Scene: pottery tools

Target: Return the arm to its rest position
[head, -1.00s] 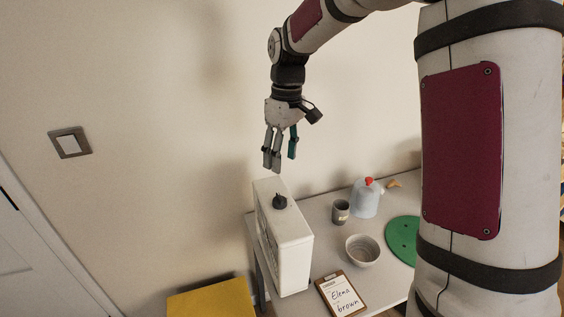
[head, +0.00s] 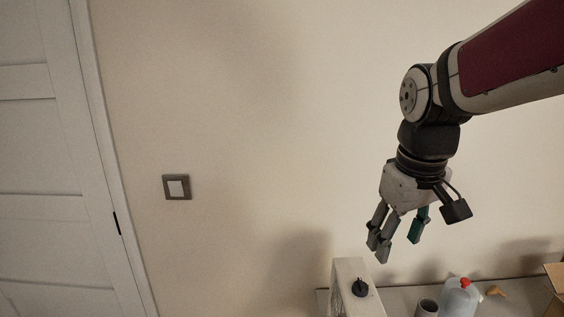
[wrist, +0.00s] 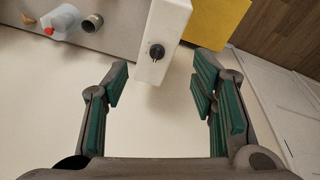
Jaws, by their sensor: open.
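My gripper (head: 397,240) hangs fingers down in the head view, above and a little right of a white box-shaped container with a black knob (head: 352,302). In the wrist view its green-padded fingers (wrist: 158,100) are spread wide with nothing between the pads. The white container (wrist: 160,38) lies beyond the fingertips there, apart from them. My arm reaches in from the upper right of the head view.
A grey table (head: 400,298) stands below with a grey cup (head: 427,308), a clear jug with a red cap (head: 460,297) and a cardboard box (head: 555,285). A yellow block (wrist: 215,22) shows in the wrist view. A light switch (head: 176,187) and door (head: 50,170) are left.

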